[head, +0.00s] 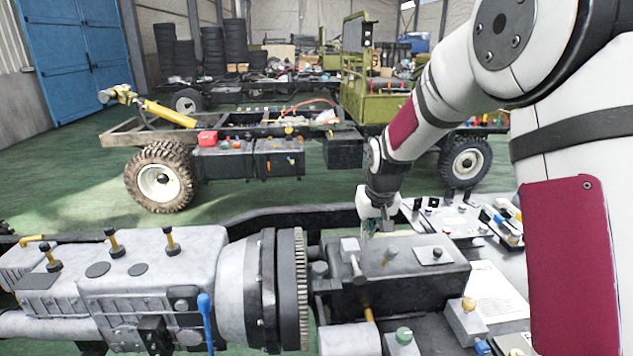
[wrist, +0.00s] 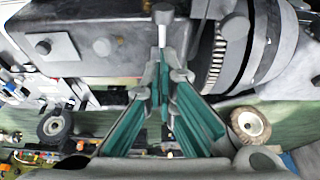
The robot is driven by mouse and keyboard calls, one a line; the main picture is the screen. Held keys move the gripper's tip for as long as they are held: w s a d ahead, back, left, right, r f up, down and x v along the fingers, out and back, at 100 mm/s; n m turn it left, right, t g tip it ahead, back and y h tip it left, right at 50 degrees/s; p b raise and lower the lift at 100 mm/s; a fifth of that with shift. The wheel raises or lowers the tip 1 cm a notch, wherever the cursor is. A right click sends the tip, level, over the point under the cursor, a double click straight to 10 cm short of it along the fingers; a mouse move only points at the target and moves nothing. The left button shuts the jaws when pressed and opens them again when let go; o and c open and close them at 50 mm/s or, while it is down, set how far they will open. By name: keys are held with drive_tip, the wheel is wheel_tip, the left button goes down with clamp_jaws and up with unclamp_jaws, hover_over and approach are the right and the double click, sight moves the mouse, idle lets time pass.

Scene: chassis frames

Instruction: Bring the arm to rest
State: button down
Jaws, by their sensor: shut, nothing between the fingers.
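My arm is white with dark red panels and reaches in from the right of the head view, bent downward at the wrist. My gripper (head: 372,230) points down over the dark grey box (head: 400,285) behind the gearbox, close to a small grey T-shaped part on its top. In the wrist view my gripper (wrist: 163,75) shows teal finger pads that converge at the tips, shut with nothing between them. The grey box (wrist: 110,50) lies beyond the fingertips. I cannot tell whether the tips touch anything.
A large grey gearbox (head: 150,285) with a toothed ring (head: 292,290) fills the front left. A tray of small parts (head: 450,220) and a paper sheet (head: 495,292) lie right of the box. A wheeled chassis (head: 250,140) stands behind, with green floor (head: 80,190) between.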

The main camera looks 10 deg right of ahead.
drive_tip(key=s+r, duration=1.5)
drive_tip(key=s, duration=0.2)
drive_tip(key=s+r+t, duration=0.1)
drive_tip(key=s, duration=1.7)
drive_tip(key=shift+r+t, duration=0.3)
drive_tip(key=shift+r, duration=0.05)
drive_tip(key=c, duration=2.4)
unclamp_jaws()
drive_tip(key=shift+a, duration=0.1)
